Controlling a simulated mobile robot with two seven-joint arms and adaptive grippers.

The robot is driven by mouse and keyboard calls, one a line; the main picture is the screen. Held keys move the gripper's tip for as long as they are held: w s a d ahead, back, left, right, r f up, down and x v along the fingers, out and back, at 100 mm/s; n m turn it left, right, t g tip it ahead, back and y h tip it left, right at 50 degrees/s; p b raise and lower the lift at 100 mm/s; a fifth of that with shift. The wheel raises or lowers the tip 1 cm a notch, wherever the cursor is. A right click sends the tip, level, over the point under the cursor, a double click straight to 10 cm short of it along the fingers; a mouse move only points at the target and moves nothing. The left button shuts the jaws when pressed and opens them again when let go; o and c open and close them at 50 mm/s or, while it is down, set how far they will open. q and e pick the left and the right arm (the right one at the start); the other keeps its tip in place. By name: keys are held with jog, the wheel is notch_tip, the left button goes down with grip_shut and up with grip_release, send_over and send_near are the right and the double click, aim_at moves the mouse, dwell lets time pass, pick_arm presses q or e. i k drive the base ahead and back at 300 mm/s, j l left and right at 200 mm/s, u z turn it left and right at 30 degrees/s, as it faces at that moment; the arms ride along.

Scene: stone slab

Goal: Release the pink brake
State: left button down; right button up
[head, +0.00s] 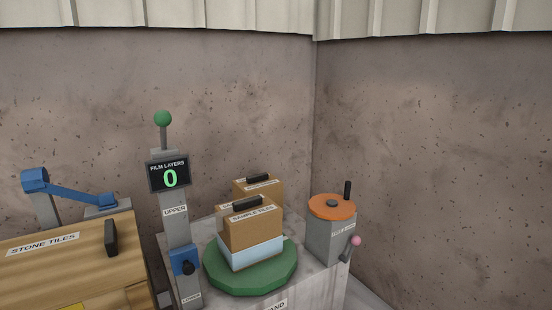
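The pink brake knob (356,241) is a small pink ball on a short lever. The lever sits on the right side of a grey box (325,238) near the right end of the stand. An orange disc (332,207) with an upright black handle (347,190) tops this box. The lever tilts up and to the right. Neither of my grippers shows in the head view.
A green turntable (236,285) carries boxes with a pale blue band (252,254). Left of it stands a grey post with a display reading 0 (169,173) and a blue carriage (184,261). A wooden stone tiles crate (75,260) is at the left. Concrete walls close the back and right.

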aim_at(355, 240)
jog(key=i+l+z, duration=0.1)
jog(key=i, duration=0.35)
jog(key=i+l+z, duration=0.1)
jog(key=i, duration=0.35)
